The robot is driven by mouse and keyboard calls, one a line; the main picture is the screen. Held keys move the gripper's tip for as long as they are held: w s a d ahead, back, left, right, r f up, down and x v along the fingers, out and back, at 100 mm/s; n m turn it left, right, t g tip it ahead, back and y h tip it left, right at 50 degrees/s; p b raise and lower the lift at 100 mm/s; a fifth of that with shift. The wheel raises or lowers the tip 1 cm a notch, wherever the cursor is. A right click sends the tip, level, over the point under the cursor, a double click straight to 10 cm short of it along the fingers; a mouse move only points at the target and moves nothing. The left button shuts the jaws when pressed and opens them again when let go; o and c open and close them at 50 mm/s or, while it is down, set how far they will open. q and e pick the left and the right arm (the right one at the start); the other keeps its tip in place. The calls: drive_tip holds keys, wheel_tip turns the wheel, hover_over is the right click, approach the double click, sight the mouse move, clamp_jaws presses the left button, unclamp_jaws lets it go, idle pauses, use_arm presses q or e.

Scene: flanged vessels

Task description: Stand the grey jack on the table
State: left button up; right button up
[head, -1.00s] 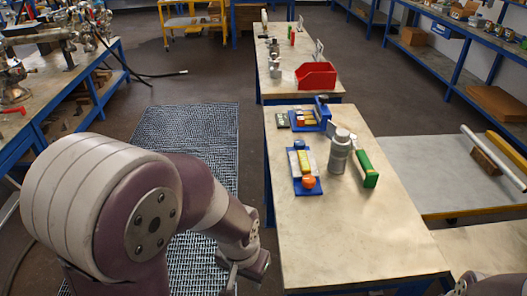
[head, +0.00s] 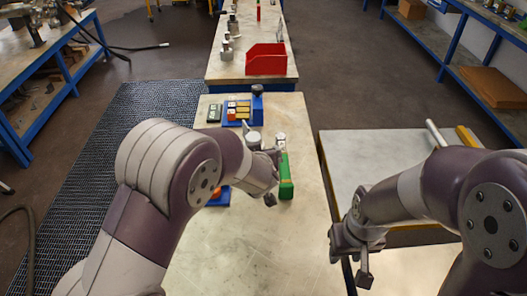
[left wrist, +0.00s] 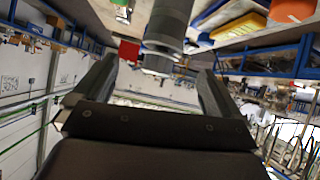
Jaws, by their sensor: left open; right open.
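The grey jack (head: 253,137) appears to be the grey cylinder on the near table (head: 255,255). In the head view only its top shows; my left arm hides the rest. In the left wrist view the cylinder (left wrist: 165,30) appears inverted, with stepped rings, centred between the fingers. My left gripper (head: 275,178) is open and beside the cylinder; it also shows in the left wrist view (left wrist: 155,85). I see no contact and cannot tell whether the fingers straddle the cylinder. My right gripper (head: 350,265) is open and empty, right of the table edge.
A green block (head: 286,180) with a pale piece behind it is close right of my left gripper. A blue tray (head: 240,124) with small blocks is behind. A red bin (head: 266,60) is on the far table. The near table's front is clear.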

use_arm(q)
drive_tip(key=w+f+n+y, duration=0.1)
drive_tip(key=w+f, duration=0.1)
drive_tip(key=w, duration=0.1)
drive_tip(key=w+f+y+p, duration=0.1)
drive_tip(key=w+f+y, duration=0.1)
drive_tip(key=w, duration=0.1)
drive_tip(key=w+a+f+n+t+y+p, duration=0.1)
drive_tip(key=w+f, duration=0.1)
drive_tip(key=w, duration=0.1)
drive_tip(key=shift+n+y, duration=0.3)
drive_tip(key=shift+y, duration=0.1)
drive_tip(key=shift+s+d+r, duration=0.1)
drive_tip(key=shift+r, duration=0.05)
drive_tip(key=c, duration=0.8)
drive_tip(key=shift+r, duration=0.1)
drive_tip(key=c, duration=1)
use_arm(e)
drive_tip(key=r, duration=0.3)
drive_tip(key=shift+s+a+r, duration=0.15)
drive_tip(key=shift+s+a, duration=0.25)
